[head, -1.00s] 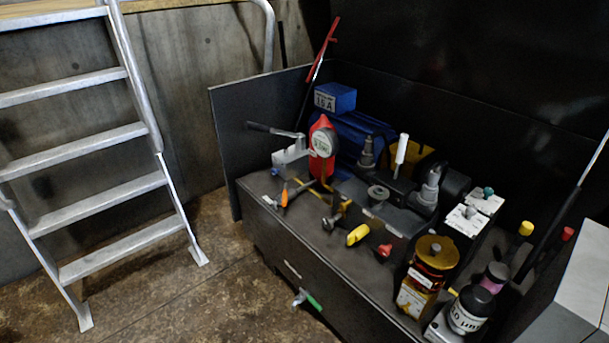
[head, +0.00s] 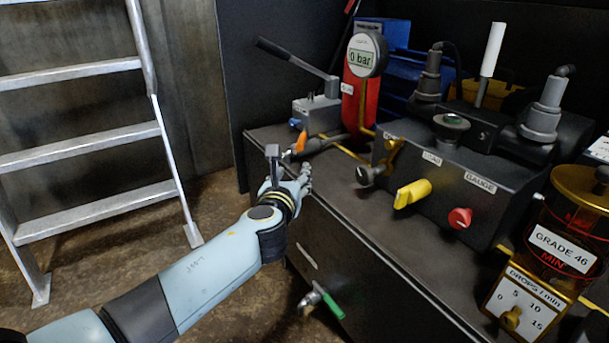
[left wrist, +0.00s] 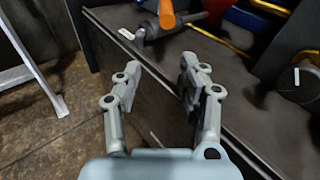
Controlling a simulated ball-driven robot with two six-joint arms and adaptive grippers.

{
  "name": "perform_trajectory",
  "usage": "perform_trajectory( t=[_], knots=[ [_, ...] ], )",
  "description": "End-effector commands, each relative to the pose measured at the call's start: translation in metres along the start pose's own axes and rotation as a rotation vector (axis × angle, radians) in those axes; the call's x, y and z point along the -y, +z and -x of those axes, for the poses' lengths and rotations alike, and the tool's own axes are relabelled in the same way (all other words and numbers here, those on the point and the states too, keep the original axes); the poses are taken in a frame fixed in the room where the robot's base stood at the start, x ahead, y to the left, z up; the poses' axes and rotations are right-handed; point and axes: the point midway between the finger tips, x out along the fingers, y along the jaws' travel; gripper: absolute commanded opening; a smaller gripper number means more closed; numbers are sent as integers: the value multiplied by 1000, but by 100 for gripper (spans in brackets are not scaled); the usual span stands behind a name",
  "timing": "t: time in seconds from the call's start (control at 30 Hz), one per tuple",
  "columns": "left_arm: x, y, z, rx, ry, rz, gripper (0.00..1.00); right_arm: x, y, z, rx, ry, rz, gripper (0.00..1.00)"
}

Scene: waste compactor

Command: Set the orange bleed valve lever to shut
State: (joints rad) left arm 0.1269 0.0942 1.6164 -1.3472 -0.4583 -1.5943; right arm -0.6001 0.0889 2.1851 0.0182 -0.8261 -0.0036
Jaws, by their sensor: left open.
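The orange bleed valve lever (head: 301,141) sits on a grey valve body near the front left edge of the dark bench, in front of the hand pump (head: 318,112). It stands up, slightly tilted, in the head view. In the left wrist view the lever (left wrist: 166,14) shows at the top edge, its upper end cut off. My left gripper (head: 306,176) is by the bench's front edge, below and close to the lever, apart from it. In the left wrist view its fingers (left wrist: 160,72) are spread and empty. My right gripper is in neither view.
A red gauge block (head: 359,85) reading 0 bar stands behind the lever. A yellow handle (head: 412,193) and a red knob (head: 460,217) lie to the right. A green-handled tap (head: 331,303) juts from the bench front. A ladder (head: 90,150) stands at left.

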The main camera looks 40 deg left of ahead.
Motion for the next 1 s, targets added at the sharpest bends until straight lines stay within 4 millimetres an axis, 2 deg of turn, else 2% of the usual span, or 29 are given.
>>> perform_trajectory(
  t=[0.03, 0.23, 0.37, 0.7, 0.83, 1.0],
  knots=[
    [1, -6, -5, 36, 4, -71, 41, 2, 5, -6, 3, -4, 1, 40],
    [7, 25, -13, 142, 23, -235, 41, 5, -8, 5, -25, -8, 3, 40],
    [8, 33, -26, 153, 25, -248, 41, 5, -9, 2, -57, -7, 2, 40],
    [7, 40, -91, 148, 25, -247, 41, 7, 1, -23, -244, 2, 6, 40],
    [7, 42, -106, 148, 24, -245, 41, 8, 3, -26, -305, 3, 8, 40],
    [7, 45, -116, 148, 24, -244, 41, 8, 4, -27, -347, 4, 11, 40]
  ],
)
